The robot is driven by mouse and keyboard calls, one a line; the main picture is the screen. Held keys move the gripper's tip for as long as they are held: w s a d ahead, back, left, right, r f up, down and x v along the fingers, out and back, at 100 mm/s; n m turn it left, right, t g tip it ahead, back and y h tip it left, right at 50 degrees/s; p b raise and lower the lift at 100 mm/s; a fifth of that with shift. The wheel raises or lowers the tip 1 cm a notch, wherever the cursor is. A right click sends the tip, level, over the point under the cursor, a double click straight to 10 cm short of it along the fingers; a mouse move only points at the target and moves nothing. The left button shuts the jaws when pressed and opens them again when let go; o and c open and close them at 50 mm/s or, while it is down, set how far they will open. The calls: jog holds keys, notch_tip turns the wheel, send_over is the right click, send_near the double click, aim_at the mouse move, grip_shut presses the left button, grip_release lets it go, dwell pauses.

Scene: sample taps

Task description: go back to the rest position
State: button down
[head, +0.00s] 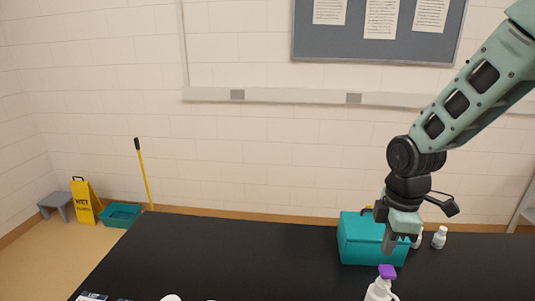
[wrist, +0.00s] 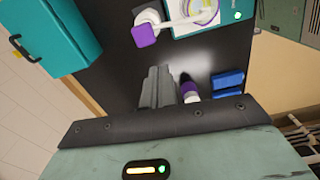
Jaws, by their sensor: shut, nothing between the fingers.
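My gripper (head: 388,247) is raised above the black table (head: 230,255), in front of the teal box (head: 370,240) at the right. In the wrist view its fingers (wrist: 158,78) are together, with nothing between them. A white bottle with a purple cap (head: 381,285) stands below and near the gripper in the head view. A purple-capped white item (wrist: 190,90) shows beside the fingers in the wrist view, partly hidden by the gripper body.
White bottles (head: 439,237) stand right of the teal box. Blue items (wrist: 228,83) lie on the table in the wrist view. A yellow wet-floor sign (head: 86,201), a grey stool (head: 56,206) and a teal tub (head: 120,215) stand on the floor at left. The table's left middle is clear.

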jog(key=s+a+f+m+b, duration=0.2)
jog(key=s+a+m+b, duration=0.1)
jog(key=s+a+b, duration=0.2)
jog(key=s+a+f+m+b, duration=0.3)
jog(key=s+a, duration=0.7)
jog(key=s, duration=0.4)
jog(key=shift+s+f+m+b, duration=0.2)
jog(key=shift+m+b, duration=0.3)
jog(key=shift+b, duration=0.65)
jog(key=shift+a, duration=0.1)
dwell(2.4)
